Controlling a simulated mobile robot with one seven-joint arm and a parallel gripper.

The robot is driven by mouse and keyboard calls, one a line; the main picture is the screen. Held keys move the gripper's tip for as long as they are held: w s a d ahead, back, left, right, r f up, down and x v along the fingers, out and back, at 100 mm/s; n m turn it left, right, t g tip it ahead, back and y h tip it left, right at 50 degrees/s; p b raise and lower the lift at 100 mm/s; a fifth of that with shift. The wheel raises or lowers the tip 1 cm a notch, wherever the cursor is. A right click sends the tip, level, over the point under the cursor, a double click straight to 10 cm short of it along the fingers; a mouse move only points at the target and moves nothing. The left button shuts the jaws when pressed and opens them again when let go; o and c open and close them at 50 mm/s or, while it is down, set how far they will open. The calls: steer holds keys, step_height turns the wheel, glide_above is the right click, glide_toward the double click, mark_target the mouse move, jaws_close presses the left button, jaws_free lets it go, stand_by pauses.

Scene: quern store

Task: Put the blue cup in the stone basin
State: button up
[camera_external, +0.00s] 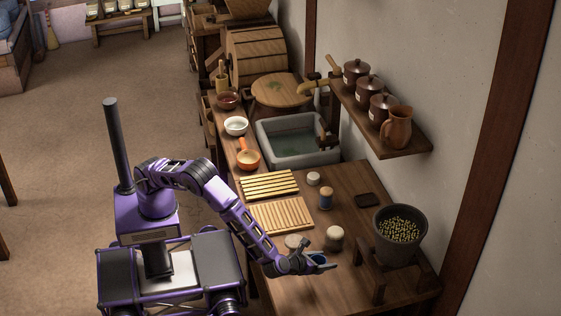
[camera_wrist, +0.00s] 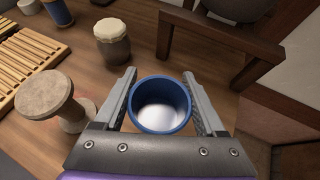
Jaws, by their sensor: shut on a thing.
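The blue cup (camera_wrist: 160,106) stands upright between the two fingers of my gripper (camera_wrist: 168,100) in the wrist view. Its inside is pale and looks empty. My gripper is shut on the cup, with a finger at each side. In the external view my gripper (camera_external: 322,268) is low over the near end of the counter, and a bit of the blue cup (camera_external: 317,258) shows there. I cannot tell whether the cup touches the counter. The grey stone basin (camera_external: 330,158) is set farther back along the counter and holds greenish water.
A lidded jar (camera_external: 334,238), a spool-like stand (camera_wrist: 50,100) and a blue jar (camera_external: 326,199) are near my gripper. Slatted racks (camera_external: 282,215) lie between there and the basin. A pot of beans (camera_external: 399,235) is at right. A shelf (camera_external: 385,120) overhangs right of the basin.

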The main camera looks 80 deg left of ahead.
step_height(320, 180, up, 19)
steer(key=w+a+n+g+y, duration=0.1)
steer(key=w+a, duration=0.5)
steer(key=a, duration=0.2)
steer(key=w+a+n+g+y, duration=0.1)
steer(key=w+a+n+y, duration=0.1)
steer(key=w+a, duration=0.55)
steer(key=w+a+n+g+y, duration=0.1)
steer(key=w+a+n, duration=0.15)
steer(key=a, duration=1.35)
steer(key=w+a+n+g+y, duration=0.15)
steer(key=w+a, duration=0.25)
steer(key=a, duration=1.2)
steer(key=s+a+n+g+y, duration=0.15)
steer(key=s+a, duration=0.25)
steer(key=a, duration=0.9)
steer(key=s+a+n+g+b, duration=0.1)
steer(key=s+a+n+g, duration=0.15)
steer(key=a, duration=1.05)
steer(key=s+a+n+g, duration=0.1)
steer(key=s+a, duration=0.4)
steer(key=a, duration=0.8)
steer(key=shift+a+f+b, duration=0.2)
steer(key=shift+f+b, duration=0.2)
steer(key=shift+f, duration=7.95)
steer(key=shift+a+f+b, duration=0.15)
steer(key=shift+f+b, duration=0.25)
steer(key=shift+f, duration=7.9)
steer(key=shift+f+b, duration=0.4)
steer(key=shift+b, duration=0.1)
